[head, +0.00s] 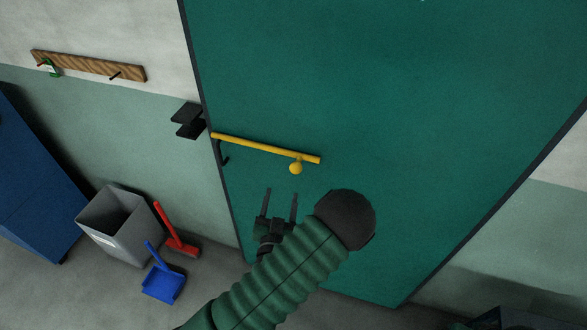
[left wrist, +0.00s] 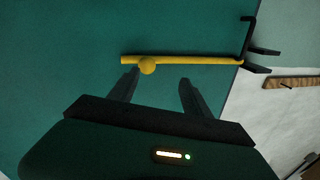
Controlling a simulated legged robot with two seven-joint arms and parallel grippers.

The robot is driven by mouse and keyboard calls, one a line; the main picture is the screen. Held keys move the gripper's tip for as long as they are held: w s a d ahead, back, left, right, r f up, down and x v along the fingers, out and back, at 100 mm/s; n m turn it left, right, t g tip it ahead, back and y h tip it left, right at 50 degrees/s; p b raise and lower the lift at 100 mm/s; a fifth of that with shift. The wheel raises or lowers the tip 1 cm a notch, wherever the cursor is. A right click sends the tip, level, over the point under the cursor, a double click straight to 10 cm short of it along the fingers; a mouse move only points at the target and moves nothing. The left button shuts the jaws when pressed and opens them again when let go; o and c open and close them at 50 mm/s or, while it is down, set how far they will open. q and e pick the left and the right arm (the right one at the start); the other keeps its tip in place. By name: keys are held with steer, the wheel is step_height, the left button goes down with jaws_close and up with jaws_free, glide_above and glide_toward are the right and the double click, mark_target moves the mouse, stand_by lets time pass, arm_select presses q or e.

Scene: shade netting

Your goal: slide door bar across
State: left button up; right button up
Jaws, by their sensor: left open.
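A yellow door bar (head: 255,147) with a round yellow knob (head: 296,168) near its right end lies across the left part of the green door (head: 400,130). Its left end is at the door's left edge, close to a black wall bracket (head: 188,121). A black hook-like holder (head: 222,155) sits under that end. My left gripper (head: 280,193) is open and empty, below the bar and knob. In the left wrist view the bar (left wrist: 200,60) and knob (left wrist: 147,66) lie just beyond my fingertips, the knob near the left finger. I cannot tell if they touch.
A wooden hook rail (head: 90,66) hangs on the wall at upper left. A grey bin (head: 120,225), a red brush (head: 175,230), a blue dustpan (head: 163,283) and a blue cabinet (head: 35,175) stand at left. The door face around the bar is clear.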

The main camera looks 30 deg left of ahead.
mark_target(295, 173)
arm_select(q)
steer(key=p+x, duration=0.1)
steer(key=x, duration=0.3)
steer(key=d+p+x, duration=0.1)
steer(key=x, duration=0.3)
steer(key=p+x, duration=0.1)
steer(key=x, duration=0.3)
steer(key=shift+w+d, duration=0.15)
steer(key=shift+w, duration=0.35)
steer(key=shift+s+r, duration=0.1)
steer(key=c, duration=0.3)
steer(key=shift+d, duration=0.2)
steer(key=shift+c, duration=1.4)
steer(key=shift+d+r, duration=0.15)
steer(key=shift+d, duration=0.5)
steer(key=c, duration=0.5)
steer(key=shift+w+d, duration=0.1)
steer(key=shift+w, duration=0.1)
jaws_close()
steer(key=shift+s+a, duration=0.1)
steer(key=shift+a, duration=0.35)
arm_select(e)
steer(key=r, duration=0.1)
steer(key=d+r, duration=0.1)
steer(key=r, duration=0.1)
steer(key=shift+w+d+r, duration=0.15)
steer(key=shift+w+d, duration=0.2)
